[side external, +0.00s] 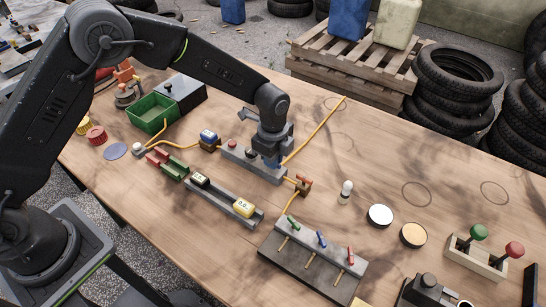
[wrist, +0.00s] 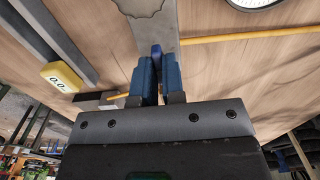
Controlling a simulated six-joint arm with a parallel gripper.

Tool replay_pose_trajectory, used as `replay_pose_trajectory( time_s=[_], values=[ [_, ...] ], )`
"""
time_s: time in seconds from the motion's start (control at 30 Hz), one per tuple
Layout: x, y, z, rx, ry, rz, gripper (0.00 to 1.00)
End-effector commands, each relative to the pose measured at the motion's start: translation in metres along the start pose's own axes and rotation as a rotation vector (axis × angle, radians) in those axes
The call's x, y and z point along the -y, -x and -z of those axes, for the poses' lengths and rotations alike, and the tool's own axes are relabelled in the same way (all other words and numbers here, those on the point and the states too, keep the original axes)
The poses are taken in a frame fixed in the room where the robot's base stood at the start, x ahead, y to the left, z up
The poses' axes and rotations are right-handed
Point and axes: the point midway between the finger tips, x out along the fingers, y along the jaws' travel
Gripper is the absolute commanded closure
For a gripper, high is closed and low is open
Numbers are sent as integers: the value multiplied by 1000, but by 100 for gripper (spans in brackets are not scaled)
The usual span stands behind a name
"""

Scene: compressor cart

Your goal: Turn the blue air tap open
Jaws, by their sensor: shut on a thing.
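The blue air tap (wrist: 156,50) shows as a dark blue handle between my gripper's fingers in the wrist view. It sits on a grey block (side external: 240,158), whose grey top also shows in the wrist view (wrist: 165,28). My gripper (side external: 270,160) points down over the right part of this block and is shut on the tap handle. The blue-padded fingers (wrist: 157,75) lie on either side of it. In the side view my gripper mostly hides the tap, so its turn angle cannot be told.
A red knob (side external: 231,143) stands left on the same block. Yellow hoses (side external: 318,128) run close to it. A grey rail with a yellow display block (side external: 243,207) lies in front. A rack with green, blue and red levers (side external: 312,262) stands nearer. Open wood lies behind right.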

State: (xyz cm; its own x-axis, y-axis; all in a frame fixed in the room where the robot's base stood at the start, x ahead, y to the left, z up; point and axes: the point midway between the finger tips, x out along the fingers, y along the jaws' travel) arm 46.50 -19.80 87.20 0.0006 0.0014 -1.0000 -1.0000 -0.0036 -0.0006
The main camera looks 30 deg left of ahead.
Motion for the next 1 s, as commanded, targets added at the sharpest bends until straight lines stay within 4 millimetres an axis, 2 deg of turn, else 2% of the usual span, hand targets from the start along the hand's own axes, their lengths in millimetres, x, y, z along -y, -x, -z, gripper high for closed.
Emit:
replay_pose_trajectory(
  time_s=[0.37,1.0],
  values=[
    [0,0,0,-2,136,1,100],
    [1,1,1,-4,724,1,100]
  ],
)
